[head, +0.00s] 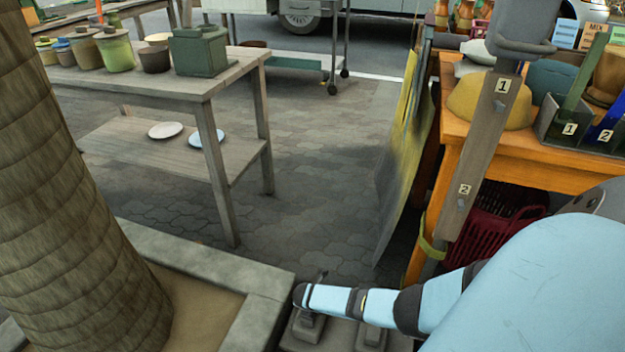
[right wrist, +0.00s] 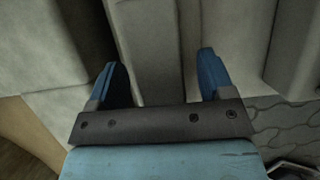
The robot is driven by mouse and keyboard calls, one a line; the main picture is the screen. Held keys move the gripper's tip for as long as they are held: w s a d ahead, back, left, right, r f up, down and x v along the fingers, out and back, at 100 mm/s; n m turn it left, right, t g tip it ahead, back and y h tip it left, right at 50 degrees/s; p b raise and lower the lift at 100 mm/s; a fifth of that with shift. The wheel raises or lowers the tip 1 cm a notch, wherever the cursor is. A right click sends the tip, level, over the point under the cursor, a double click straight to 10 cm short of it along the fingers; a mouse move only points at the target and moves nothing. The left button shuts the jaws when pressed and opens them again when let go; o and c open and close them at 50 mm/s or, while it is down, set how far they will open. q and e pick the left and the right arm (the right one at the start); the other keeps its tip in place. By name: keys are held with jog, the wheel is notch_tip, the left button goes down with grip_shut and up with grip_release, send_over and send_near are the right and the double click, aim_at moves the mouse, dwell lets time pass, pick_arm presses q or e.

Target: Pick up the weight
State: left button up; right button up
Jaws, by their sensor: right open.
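My right arm comes in from the right in the head view and reaches down to grey blocks (head: 308,327) at the bottom edge, beside the planter. These blocks look like the weight, but they are partly cut off and partly covered by my arm. In the right wrist view my right gripper (right wrist: 160,62) is open, with its two blue fingers apart. A narrow grey raised part (right wrist: 158,60) lies between the fingers, with paler grey surfaces on both sides. I cannot tell whether the fingers touch it. My left gripper is not in view.
A stone planter edge (head: 262,312) with a thick trunk (head: 65,220) stands at left. A wooden table (head: 180,88) with pots stands behind. At right are an orange table (head: 452,130) and a post (head: 480,150). Paving (head: 320,190) between is clear.

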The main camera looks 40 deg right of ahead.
jog(key=shift+f, duration=0.2)
dwell(0.5)
grip_shut()
jog(key=shift+w+r, duration=0.1)
jog(key=shift+w, duration=0.05)
